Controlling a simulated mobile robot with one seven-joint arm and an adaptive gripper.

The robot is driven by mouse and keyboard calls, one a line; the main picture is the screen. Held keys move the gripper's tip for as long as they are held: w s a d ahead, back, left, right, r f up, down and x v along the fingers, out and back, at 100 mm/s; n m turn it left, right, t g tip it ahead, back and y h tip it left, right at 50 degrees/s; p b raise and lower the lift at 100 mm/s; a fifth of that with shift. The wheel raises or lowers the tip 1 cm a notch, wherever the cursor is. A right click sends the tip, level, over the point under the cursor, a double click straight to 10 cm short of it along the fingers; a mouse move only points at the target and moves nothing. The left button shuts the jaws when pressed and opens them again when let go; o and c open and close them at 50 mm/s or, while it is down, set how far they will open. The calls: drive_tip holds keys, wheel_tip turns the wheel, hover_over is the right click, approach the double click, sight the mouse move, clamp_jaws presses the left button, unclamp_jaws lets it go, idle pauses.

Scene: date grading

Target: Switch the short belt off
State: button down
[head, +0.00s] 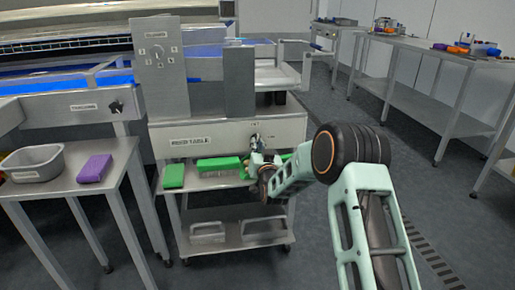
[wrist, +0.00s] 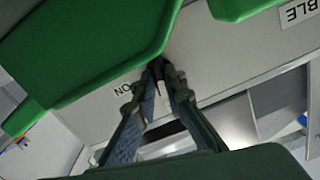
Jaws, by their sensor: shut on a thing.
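The grey front panel (head: 225,132) carries a label that appears to read FEED TABLE (head: 190,142). A small dark switch lever (wrist: 157,68) sits on this panel, with lettering that appears to read ON beside it in the wrist view. My gripper (head: 256,148) is at the panel's right part, right of the label. In the wrist view my gripper (wrist: 165,75) has its fingers closed together at the lever, shut on it. The fingertips hide most of the lever, so its setting cannot be told. No label naming a short belt is readable.
Green pieces (head: 173,176) lie on the shelf below the panel. An upright panel with a dial (head: 157,52) stands above. At left are a black knob (head: 115,107), a grey tub (head: 32,163) and a purple block (head: 95,168). Open floor lies to the right, before steel tables (head: 445,60).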

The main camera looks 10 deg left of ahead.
drive_tip(key=shift+n, duration=1.2)
drive_tip(key=c, duration=2)
unclamp_jaws()
drive_tip(key=shift+s, duration=0.15)
drive_tip(key=v, duration=1.1)
drive_tip(key=shift+s+d, duration=0.15)
drive_tip(key=shift+s, duration=0.2)
